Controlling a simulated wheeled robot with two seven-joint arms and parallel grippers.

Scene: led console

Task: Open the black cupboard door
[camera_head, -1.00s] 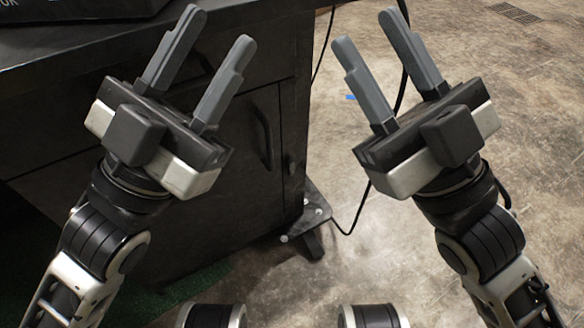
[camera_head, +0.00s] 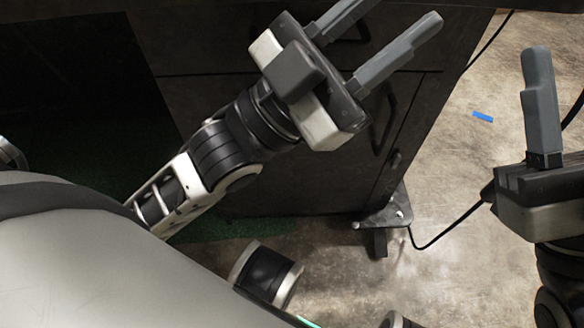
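The black cupboard door (camera_head: 318,180) is the lower front panel of the dark cabinet, and it looks shut. Its dark curved handle (camera_head: 387,118) is upright near the door's right edge, partly behind my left gripper. My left gripper (camera_head: 390,32) is in front of the cabinet's upper part, above and left of the handle in the picture. Its two grey fingers are apart, with nothing between them. My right gripper (camera_head: 541,100) is at the right edge over the floor. Only one finger shows, so its opening is not visible.
A caster foot (camera_head: 385,222) sticks out at the cabinet's lower right corner. A black cable (camera_head: 450,228) runs over the concrete floor (camera_head: 455,160). A small blue piece (camera_head: 483,117) lies on the floor. Green matting (camera_head: 250,228) lies at the cabinet's base.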

